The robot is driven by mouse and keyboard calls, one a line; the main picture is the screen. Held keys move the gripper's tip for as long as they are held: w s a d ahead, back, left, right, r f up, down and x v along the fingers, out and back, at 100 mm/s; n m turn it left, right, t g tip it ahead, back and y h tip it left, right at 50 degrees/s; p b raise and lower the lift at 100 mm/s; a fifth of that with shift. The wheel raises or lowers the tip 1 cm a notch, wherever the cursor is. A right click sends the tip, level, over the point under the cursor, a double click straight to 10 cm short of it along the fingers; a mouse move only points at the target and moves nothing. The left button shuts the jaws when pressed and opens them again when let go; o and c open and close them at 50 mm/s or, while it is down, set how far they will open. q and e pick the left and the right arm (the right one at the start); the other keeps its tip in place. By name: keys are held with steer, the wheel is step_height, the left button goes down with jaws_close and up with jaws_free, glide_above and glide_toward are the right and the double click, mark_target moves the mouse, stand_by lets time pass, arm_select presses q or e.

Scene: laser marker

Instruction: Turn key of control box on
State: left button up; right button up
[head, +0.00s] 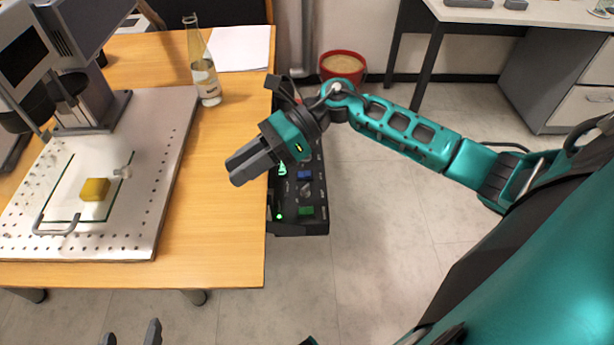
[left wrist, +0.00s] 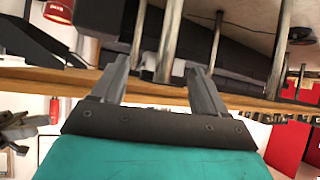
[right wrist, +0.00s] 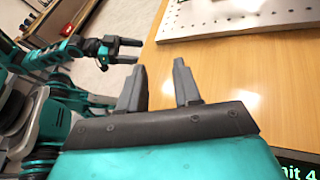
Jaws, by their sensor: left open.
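The black control box (head: 318,222) sits along the right edge of the wooden table. Its top has green and blue buttons and lit green spots. A small pale part (head: 305,189) on it may be the key; it is too small to tell. My right gripper (head: 236,172) is above the table edge, beside and partly over the box, hiding some of it. In the right wrist view my right gripper (right wrist: 158,75) has its fingers apart, empty. My left gripper (head: 131,335) is low at the bottom of the head view, in front of the table; in the left wrist view (left wrist: 160,65) it is open and empty.
The laser marker's perforated plate (head: 165,165) with a yellow block (head: 94,190) fills the table's left. A glass bottle (head: 205,75) and white paper (head: 240,47) are behind. A red pot (head: 343,66) stands on the floor.

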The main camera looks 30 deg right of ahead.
steer(key=w+d+f+n+g+h+b, duration=0.1)
steer(key=d+f+n+g+h, duration=0.15)
steer(key=d+n+h, duration=0.55)
steer(key=h, duration=0.2)
glide_toward(305, 186)
steer(key=shift+m, duration=0.5)
steer(key=b+x, duration=0.1)
steer(key=x, duration=0.7)
steer(key=shift+f+b, duration=0.3)
steer(key=shift+b, duration=0.05)
jaws_close()
